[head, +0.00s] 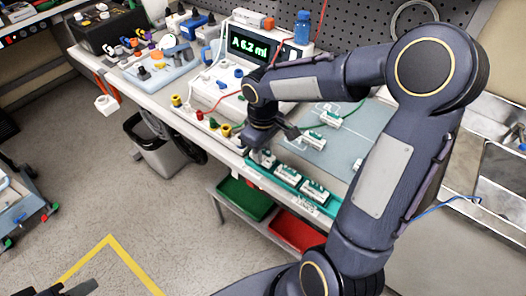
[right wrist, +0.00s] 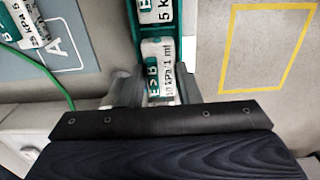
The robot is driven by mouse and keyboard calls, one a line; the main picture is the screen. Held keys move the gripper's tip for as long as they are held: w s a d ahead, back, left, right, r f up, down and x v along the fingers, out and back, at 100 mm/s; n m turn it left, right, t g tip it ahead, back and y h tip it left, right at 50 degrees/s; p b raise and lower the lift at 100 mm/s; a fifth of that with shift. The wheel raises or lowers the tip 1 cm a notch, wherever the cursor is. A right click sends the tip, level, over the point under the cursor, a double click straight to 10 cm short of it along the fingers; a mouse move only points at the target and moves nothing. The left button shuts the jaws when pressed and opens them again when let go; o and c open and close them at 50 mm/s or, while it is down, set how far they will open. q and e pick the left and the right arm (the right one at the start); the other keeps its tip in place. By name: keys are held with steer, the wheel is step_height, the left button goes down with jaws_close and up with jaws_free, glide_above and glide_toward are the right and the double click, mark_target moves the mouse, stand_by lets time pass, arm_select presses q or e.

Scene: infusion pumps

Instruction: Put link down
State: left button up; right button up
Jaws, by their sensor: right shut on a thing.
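My right gripper (head: 266,149) is shut on a white link with green ends (head: 262,158), at the left end of the green rack (head: 302,201) on the bench's front edge. Two links (head: 287,174) and (head: 314,191) show there in the head view. Part of my left gripper (head: 80,287) shows at the lower left edge; its jaws are unclear.
Links (head: 330,118) and (head: 313,140) lie on the grey mat (head: 345,143) with a green wire. A pump with a lit display (head: 250,46) stands behind. Green (head: 245,198) and red (head: 295,230) bins sit below the bench. A trash bin (head: 158,150) stands on the floor.

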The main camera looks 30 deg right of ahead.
steer(key=shift+f, duration=0.6)
steer(key=shift+f, duration=0.1)
steer(key=shift+f, duration=0.15)
steer(key=o, duration=1)
step_height(320, 180, up, 12)
steer(key=s+a+m+t+y, duration=0.1)
steer(key=s+m+t, duration=0.1)
steer(key=s, duration=0.3)
steer(key=s+a+f+m+t+y, duration=0.1)
steer(key=s+m, duration=0.1)
steer(key=s, duration=0.4)
steer(key=s+a+f+m+t+y, duration=0.1)
steer(key=s+a+m+t, duration=0.1)
steer(key=s, duration=0.4)
steer(key=shift+f+t+y, duration=0.15)
steer(key=shift+t+y, duration=0.15)
steer(key=shift+y, duration=0.1)
